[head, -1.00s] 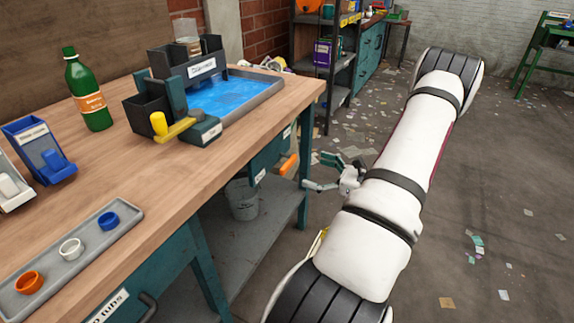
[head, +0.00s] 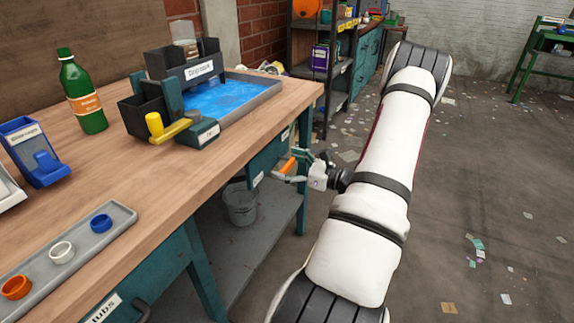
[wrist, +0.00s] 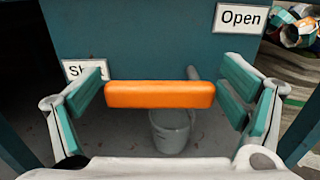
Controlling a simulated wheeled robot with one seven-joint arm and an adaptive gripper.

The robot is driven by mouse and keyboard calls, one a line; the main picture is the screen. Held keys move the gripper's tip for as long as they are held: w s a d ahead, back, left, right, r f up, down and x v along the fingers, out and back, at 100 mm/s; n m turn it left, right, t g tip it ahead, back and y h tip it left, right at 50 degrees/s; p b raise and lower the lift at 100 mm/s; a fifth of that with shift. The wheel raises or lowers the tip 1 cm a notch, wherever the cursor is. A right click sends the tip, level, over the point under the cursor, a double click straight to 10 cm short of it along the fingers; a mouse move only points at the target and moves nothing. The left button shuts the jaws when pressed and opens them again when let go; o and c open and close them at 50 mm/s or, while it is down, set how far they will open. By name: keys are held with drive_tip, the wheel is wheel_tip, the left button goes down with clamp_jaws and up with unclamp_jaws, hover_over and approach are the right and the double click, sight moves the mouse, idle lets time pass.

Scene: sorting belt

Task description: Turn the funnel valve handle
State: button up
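The orange valve handle (head: 287,165) is on the teal front under the bench top. In the wrist view the handle (wrist: 160,95) lies level across the middle. An "Open" label (wrist: 240,18) is above it to the right. A partly covered label (wrist: 85,68), probably "Shut", is at its left. My gripper (head: 289,172) is at the handle. In the wrist view its teal-padded fingers are spread wide, one off each end of the handle. The left finger looks very near the handle's end; I cannot tell if they touch. Nothing is gripped.
A grey bucket (wrist: 172,130) stands below, behind the handle, on the bench's lower shelf (head: 262,232). The wooden bench top (head: 150,190) juts out above my gripper. The floor to the right is open, with scattered scraps.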

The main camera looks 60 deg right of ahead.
drive_tip(key=c, duration=1.1)
drive_tip(key=shift+c, duration=0.2)
drive_tip(key=shift+r+p, duration=0.1)
drive_tip(key=shift+p, duration=0.2)
drive_tip(key=m+p, duration=0.1)
drive_tip(key=r+m+p, duration=0.1)
drive_tip(key=p, duration=0.1)
drive_tip(key=shift+d+m, duration=0.2)
drive_tip(key=shift+m, duration=0.2)
drive_tip(key=m+p, duration=0.3)
drive_tip(key=shift+d+r+m, duration=0.3)
drive_tip(key=shift+d+r, duration=0.05)
drive_tip(key=shift+r, duration=0.05)
drive_tip(key=m+p, duration=0.2)
drive_tip(key=shift+d+r+m, duration=0.15)
drive_tip(key=shift+d+m, duration=0.15)
drive_tip(key=shift+d, duration=0.1)
drive_tip(key=m+p, duration=0.1)
drive_tip(key=m, duration=0.1)
drive_tip(key=d+m+p, duration=0.1)
drive_tip(key=shift+w+r+m, duration=0.15)
drive_tip(key=shift+m, duration=0.25)
drive_tip(key=m, duration=0.1)
drive_tip(key=d+m+p, duration=0.1)
drive_tip(key=m, duration=0.3)
drive_tip(key=shift+w+d, duration=0.1)
drive_tip(key=shift+d, duration=0.25)
drive_tip(key=shift+m, duration=0.3)
